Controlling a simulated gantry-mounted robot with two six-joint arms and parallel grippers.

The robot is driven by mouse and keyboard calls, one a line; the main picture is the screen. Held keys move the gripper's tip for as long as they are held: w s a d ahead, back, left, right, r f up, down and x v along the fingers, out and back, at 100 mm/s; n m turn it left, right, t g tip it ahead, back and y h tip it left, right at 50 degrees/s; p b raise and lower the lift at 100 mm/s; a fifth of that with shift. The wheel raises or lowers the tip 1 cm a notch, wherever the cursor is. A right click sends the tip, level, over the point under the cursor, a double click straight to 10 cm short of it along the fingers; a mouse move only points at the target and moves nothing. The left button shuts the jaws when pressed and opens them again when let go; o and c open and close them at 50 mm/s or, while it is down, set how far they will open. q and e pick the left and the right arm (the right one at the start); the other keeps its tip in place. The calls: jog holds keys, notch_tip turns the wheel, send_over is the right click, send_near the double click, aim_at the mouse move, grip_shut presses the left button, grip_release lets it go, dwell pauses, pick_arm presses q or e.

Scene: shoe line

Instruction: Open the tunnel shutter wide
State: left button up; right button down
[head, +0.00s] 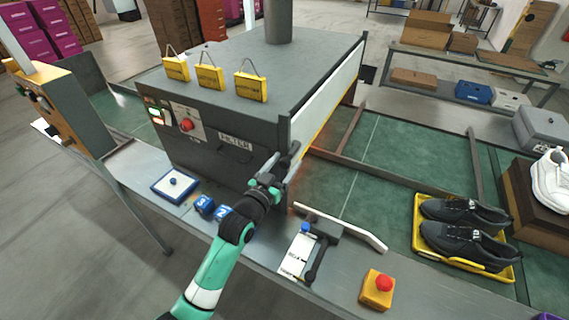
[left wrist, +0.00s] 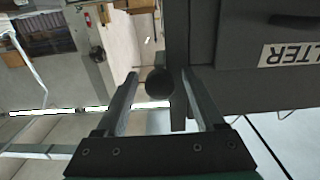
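The tunnel (head: 235,100) is a large dark grey box over the green conveyor. A pale panel with a yellow lower edge, which looks like the shutter (head: 328,88), covers much of its right-hand mouth. An orange glow shows low at the near corner. My left gripper (head: 288,158) is at that near corner, beside the panel's front edge. In the left wrist view its two fingers (left wrist: 158,85) are apart, with a dark round knob (left wrist: 158,83) between their tips. I cannot tell whether they touch it. My right gripper is not in view.
A yellow tray (head: 420,235) with black shoes sits on the belt at right. A pale lever (head: 342,228), a label panel with a black handle (head: 318,258) and a red button box (head: 378,288) line the near edge. Yellow tags (head: 210,77) stand on the tunnel top.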

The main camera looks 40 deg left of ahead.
pick_arm(q)
jog(key=shift+s, duration=0.1)
jog(key=p+v, duration=0.2)
jog(key=v, duration=0.9)
jog(key=shift+s+p, duration=0.2)
jog(key=shift+p, duration=0.1)
jog(key=shift+d, duration=0.1)
jog(key=w+d+r+m+t+h, duration=0.1)
jog(key=w+d+r+t+h, duration=0.2)
jog(key=r, duration=0.9)
jog(key=w+d+r+m+t, duration=0.1)
jog(key=d+r+t, duration=0.3)
jog(key=r, duration=0.7)
jog(key=s+d+r+m+t+h, duration=0.1)
jog(key=s+d+r, duration=0.25)
jog(key=r, duration=0.45)
jog(key=s+d+r+t+h, duration=0.1)
jog(key=s+d+r+h, duration=0.1)
jog(key=s+r, duration=0.4)
jog(key=s+d+r+m+t+h, duration=0.1)
jog(key=s+d+r, duration=0.2)
jog(key=r, duration=0.6)
notch_tip(320, 180, up, 30)
jog(key=w+p, duration=0.1)
jog(key=p, duration=2.9)
jog(key=shift+w+a+p, duration=0.2)
jog(key=shift+w+p, duration=0.05)
jog(key=shift+p, duration=0.15)
